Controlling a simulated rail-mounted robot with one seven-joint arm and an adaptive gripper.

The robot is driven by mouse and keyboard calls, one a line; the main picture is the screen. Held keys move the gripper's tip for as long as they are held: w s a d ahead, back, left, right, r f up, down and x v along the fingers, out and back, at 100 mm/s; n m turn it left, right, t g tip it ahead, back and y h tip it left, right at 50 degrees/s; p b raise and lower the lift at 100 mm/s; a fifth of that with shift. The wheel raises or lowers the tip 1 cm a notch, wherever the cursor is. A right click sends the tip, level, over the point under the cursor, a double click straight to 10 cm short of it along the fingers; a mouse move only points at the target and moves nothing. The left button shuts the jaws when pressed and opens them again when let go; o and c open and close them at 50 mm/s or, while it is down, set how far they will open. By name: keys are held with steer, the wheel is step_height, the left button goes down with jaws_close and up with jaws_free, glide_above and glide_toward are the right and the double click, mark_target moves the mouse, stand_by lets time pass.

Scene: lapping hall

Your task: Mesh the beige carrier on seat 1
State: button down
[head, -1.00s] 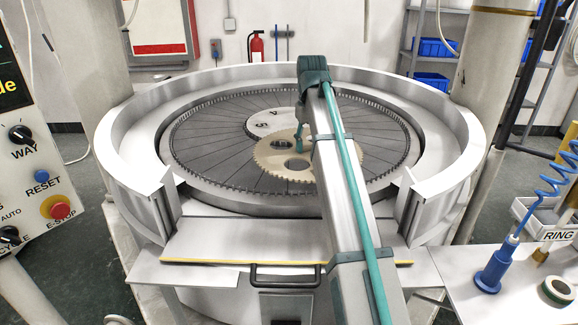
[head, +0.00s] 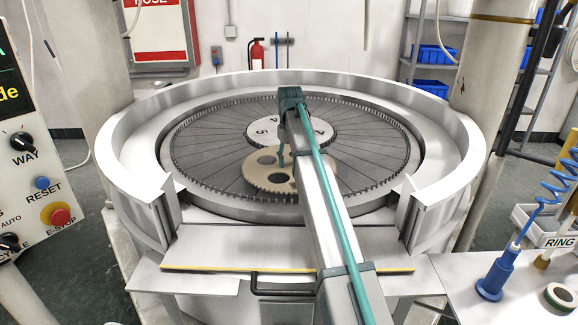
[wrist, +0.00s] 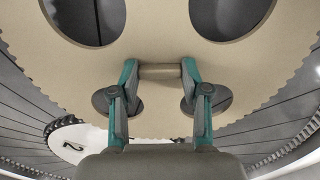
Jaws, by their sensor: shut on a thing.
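The beige carrier (head: 262,180), a toothed disc with large holes, is over the front of the dark round plate (head: 215,150), inside the pin ring (head: 181,181). My gripper (wrist: 160,78) is shut on the short bar between the carrier's two small holes, and the carrier (wrist: 160,30) fills much of the wrist view. The white numbered centre disc (head: 293,127) is behind the carrier. It shows "5" and "4" in the head view and "2" in the wrist view (wrist: 88,140). My arm hides part of the carrier's right side. I cannot tell whether its teeth touch the pins or the plate.
A tall metal rim (head: 130,160) surrounds the plate, with a gap at the front and a flat yellow-edged shelf (head: 240,245) below it. A control panel (head: 30,170) stands left. A side table (head: 525,300) at right holds a blue tool (head: 496,272) and a roll (head: 560,296).

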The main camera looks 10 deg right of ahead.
mark_target(289, 165)
steer(key=shift+w+f+p, duration=0.15)
steer(key=shift+f+p, duration=0.25)
steer(key=shift+f, duration=1.25)
steer(key=shift+f, duration=0.15)
steer(key=c, duration=0.6)
jaws_free()
steer(key=shift+o, duration=0.2)
step_height(289, 165, up, 12)
steer(key=b, duration=0.3)
